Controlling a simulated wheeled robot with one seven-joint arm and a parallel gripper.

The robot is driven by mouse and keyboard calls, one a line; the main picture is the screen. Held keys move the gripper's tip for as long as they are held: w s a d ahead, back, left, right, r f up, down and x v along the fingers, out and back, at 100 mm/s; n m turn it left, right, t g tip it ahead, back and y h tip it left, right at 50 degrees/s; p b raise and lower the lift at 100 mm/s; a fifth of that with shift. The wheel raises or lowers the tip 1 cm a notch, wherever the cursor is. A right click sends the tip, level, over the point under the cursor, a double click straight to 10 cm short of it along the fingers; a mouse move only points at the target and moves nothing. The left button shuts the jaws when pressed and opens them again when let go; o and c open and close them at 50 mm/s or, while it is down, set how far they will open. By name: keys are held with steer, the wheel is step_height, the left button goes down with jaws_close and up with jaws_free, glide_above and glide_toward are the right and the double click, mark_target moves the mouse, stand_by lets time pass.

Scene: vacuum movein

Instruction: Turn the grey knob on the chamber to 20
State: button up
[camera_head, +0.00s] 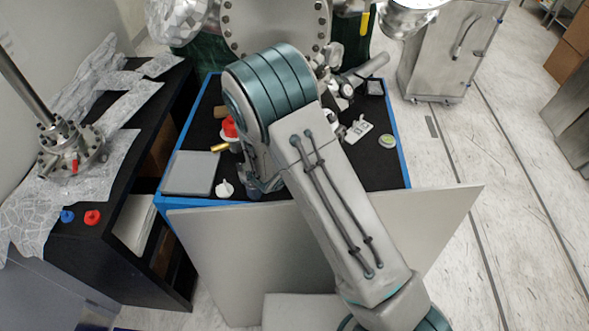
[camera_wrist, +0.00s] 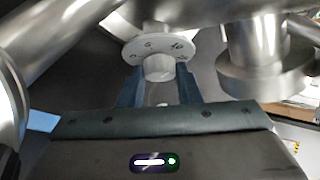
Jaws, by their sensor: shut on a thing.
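The grey knob (camera_wrist: 159,68) is in the wrist view, below a pale round dial (camera_wrist: 158,47) with dark number marks. One mark at the right looks like 10; the others are too small to read. My gripper (camera_wrist: 158,78) has a finger on each side of the knob and is shut on it. The metal chamber (camera_head: 275,25) stands at the top of the head view. My arm hides the knob and most of my gripper there.
A blue-edged black table (camera_head: 395,165) lies under my arm, with a grey plate (camera_head: 190,173), a small white part (camera_head: 224,188) and a red part (camera_head: 229,128). In the wrist view, metal pipework (camera_wrist: 255,65) stands close at the right of the knob.

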steer(key=shift+w+d+f+m+g+y+b, duration=0.15)
steer(key=shift+m+g+y+b, duration=0.25)
steer(key=shift+m+y+b, duration=0.6)
steer(key=shift+r+m+g+y+b, duration=0.3)
steer(key=shift+m+g+b, duration=0.1)
steer(key=shift+b, duration=0.4)
steer(key=o, duration=1)
